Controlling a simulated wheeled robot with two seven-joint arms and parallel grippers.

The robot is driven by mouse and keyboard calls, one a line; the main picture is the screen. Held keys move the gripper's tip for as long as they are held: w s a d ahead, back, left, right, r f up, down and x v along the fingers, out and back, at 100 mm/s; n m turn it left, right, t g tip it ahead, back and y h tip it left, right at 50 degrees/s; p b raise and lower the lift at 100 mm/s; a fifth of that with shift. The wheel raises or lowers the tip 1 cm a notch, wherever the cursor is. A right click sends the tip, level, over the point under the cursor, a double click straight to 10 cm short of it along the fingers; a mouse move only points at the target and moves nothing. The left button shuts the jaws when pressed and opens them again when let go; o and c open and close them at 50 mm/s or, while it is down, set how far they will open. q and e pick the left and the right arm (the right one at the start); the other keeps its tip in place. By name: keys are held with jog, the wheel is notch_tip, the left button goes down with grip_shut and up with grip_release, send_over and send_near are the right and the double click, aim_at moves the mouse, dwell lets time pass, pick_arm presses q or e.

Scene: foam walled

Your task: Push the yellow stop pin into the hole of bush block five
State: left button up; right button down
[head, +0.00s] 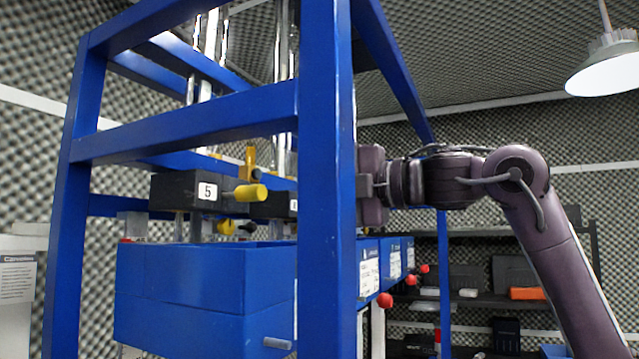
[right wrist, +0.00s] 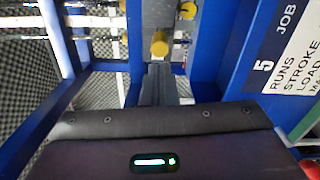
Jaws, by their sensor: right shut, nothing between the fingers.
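The black bush block five (head: 180,190) carries a white label "5" and sits inside the blue frame. The yellow stop pin (head: 250,193) stands out from its right side, its knob clear of the block face with a short stem between. In the right wrist view the yellow knob (right wrist: 159,46) is straight ahead of the fingertips. My right gripper (right wrist: 157,68) is shut and empty, its tips very close to the knob; I cannot tell whether they touch. In the head view its fingers are hidden behind the blue post. My left gripper is not in view.
A blue post (head: 328,150) stands between the pin and my right gripper's body in the head view. A second black block (head: 275,206) is behind block five. A blue bin (head: 205,290) lies below. A job card (right wrist: 288,55) is at the right. Dark shelves (head: 480,300) stand behind.

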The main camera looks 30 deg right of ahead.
aim_at(263, 193)
jog(key=x, duration=0.5)
jog(key=shift+s+a, duration=0.15)
jog(key=shift+a, duration=0.05)
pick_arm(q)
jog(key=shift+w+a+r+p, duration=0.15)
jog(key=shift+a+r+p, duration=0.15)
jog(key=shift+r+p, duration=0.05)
pick_arm(e)
jog(key=shift+x, duration=0.8)
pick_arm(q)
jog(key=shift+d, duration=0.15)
pick_arm(e)
jog(key=shift+x, duration=1.25)
jog(key=shift+s+d, duration=0.1)
